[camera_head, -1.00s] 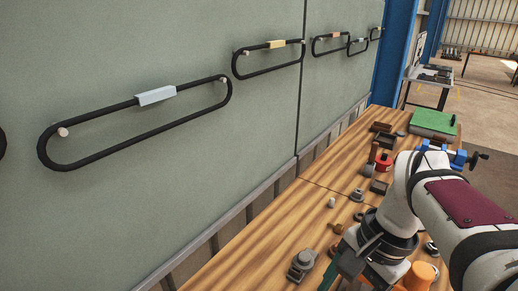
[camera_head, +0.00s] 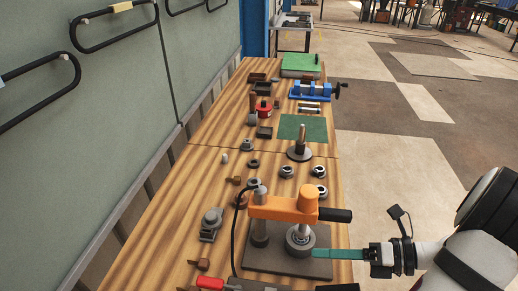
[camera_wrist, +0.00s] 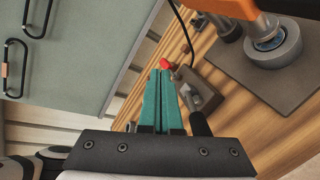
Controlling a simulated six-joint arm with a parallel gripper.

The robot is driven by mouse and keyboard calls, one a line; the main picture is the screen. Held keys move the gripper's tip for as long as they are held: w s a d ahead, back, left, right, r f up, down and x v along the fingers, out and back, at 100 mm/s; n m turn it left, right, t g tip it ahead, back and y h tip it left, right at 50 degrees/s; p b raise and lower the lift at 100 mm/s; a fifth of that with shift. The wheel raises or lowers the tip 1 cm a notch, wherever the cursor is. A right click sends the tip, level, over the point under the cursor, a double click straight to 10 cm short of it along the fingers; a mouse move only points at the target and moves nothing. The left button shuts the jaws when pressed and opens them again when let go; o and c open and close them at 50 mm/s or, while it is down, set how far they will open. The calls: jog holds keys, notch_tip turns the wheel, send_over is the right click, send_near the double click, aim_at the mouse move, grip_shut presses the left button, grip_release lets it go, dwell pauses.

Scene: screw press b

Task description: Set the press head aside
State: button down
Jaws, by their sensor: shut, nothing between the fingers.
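The orange press head (camera_head: 285,205) is a bar with a raised round boss and a black handle (camera_head: 334,215). It sits on a grey column (camera_head: 260,235) above a grey cylinder (camera_head: 300,238), over a dark base plate (camera_head: 268,262). In the wrist view the orange head (camera_wrist: 222,8) and the base plate (camera_wrist: 250,85) show at the upper right. My gripper (camera_head: 316,253) has teal fingers pressed together and empty. It reaches in from the right, low over the plate; whether it touches the cylinder is unclear. The fingers also show in the wrist view (camera_wrist: 165,72).
A red-ended tool (camera_head: 210,282) and a black cable lie at the near left. A green mat (camera_head: 303,128) and blue vice (camera_head: 312,91) are farther back.

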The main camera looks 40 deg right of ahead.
jog(key=s+d+f+m+t+h, duration=0.5)
jog(key=s+d+m+t+h, duration=0.3)
jog(key=s+d+m, duration=0.5)
jog(key=g+h, duration=0.1)
send_near(347, 220)
jog(key=w+a, duration=0.3)
jog(key=shift+m, duration=0.3)
jog(key=w+d, duration=0.2)
jog(key=d, duration=0.1)
jog(key=shift+w, duration=0.4)
